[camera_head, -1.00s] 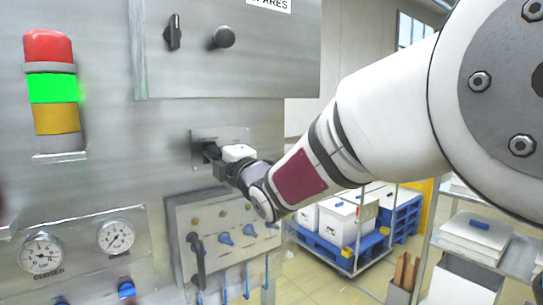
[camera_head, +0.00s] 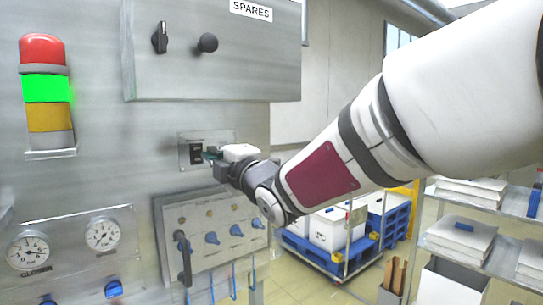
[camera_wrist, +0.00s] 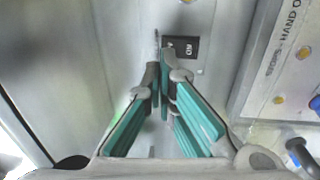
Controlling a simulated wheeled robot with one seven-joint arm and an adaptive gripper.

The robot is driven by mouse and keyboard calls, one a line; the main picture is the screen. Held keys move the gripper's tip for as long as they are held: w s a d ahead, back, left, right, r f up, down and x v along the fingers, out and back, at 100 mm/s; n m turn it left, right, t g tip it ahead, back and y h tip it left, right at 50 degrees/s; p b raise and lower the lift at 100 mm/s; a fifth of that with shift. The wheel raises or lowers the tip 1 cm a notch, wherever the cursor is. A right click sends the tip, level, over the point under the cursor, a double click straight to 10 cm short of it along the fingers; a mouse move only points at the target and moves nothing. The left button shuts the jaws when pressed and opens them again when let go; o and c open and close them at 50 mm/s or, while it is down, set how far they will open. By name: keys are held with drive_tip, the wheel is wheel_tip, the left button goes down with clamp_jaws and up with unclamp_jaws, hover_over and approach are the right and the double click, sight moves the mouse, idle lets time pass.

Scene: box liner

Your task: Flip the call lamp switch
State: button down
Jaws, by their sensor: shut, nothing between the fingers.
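The switch (camera_head: 196,153) is a small black piece on a light square plate (camera_head: 183,150) on the grey metal wall. My gripper (camera_head: 209,153) is shut and empty, its fingertips just right of the switch in the head view; I cannot tell whether they touch it. In the wrist view my gripper's teal fingers (camera_wrist: 163,75) come together at the wall, close to a black piece with white marks (camera_wrist: 184,46). The switch's position is too small to read. A stacked lamp (camera_head: 47,90) at the left has red, green and amber sections; the green glows.
A grey cabinet marked SPARES (camera_head: 212,50) juts out above the switch. Below is a panel with blue knobs and a dark handle (camera_head: 183,258). Gauges (camera_head: 103,235) sit at lower left. A shelf rack (camera_head: 470,240) and a blue pallet with boxes (camera_head: 325,250) stand at right.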

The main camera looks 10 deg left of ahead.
drive_tip(key=b+v, duration=0.1)
drive_tip(key=v, duration=0.5)
drive_tip(key=shift+s+d+r, duration=0.2)
drive_tip(key=shift+r, duration=0.5)
